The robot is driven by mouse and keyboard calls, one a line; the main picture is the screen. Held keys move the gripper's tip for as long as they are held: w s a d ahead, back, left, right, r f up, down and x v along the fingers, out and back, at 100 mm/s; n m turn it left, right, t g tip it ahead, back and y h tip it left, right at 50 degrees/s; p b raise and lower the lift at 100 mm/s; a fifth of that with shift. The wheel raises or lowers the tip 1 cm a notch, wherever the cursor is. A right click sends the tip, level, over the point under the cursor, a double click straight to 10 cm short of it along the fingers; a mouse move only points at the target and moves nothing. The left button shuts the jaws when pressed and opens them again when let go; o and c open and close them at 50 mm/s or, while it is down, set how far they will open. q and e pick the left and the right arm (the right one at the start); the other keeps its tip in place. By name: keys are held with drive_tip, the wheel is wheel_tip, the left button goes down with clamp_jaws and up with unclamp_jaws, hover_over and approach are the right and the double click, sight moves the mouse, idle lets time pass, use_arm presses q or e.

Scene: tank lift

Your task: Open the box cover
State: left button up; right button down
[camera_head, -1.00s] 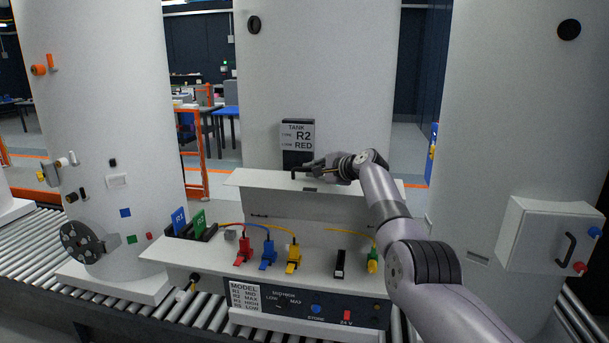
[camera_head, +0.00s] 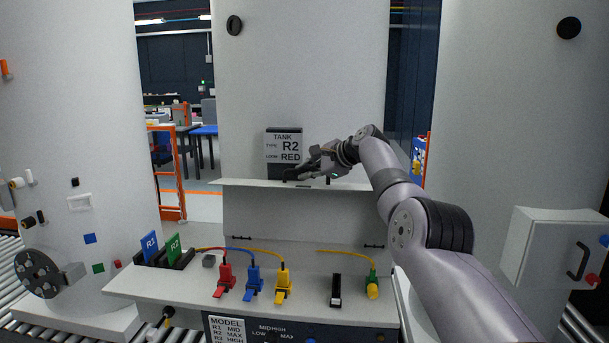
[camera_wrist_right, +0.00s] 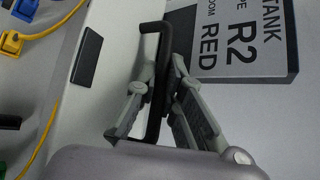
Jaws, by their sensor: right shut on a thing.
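The white box cover (camera_head: 235,184) is the light panel along the top of the box behind the plugs. Its black bar handle stands near the far edge and shows best in the right wrist view (camera_wrist_right: 153,28). My right gripper (camera_head: 299,173) has its fingers around the handle. In the right wrist view its two grey fingers (camera_wrist_right: 155,90) are shut on the bar, one on each side. In the head view the fingers hide most of the handle. I cannot tell whether the cover is lifted. My left gripper is not in view.
A tank sign (camera_head: 284,145) reading R2 RED stands just behind the handle. Red (camera_head: 225,276), blue (camera_head: 254,280) and yellow (camera_head: 283,282) plugs with cables sit on the front ledge. Large white tanks rise on both sides. A white cabinet (camera_head: 545,245) is at right.

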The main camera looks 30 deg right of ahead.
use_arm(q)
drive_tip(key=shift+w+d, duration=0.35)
use_arm(e)
drive_tip(key=c, duration=1.7)
unclamp_jaws()
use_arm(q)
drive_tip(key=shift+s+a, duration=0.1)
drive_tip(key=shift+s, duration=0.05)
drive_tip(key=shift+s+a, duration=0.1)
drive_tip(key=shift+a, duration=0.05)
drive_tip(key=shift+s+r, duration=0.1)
use_arm(e)
drive_tip(key=shift+a+f, duration=0.1)
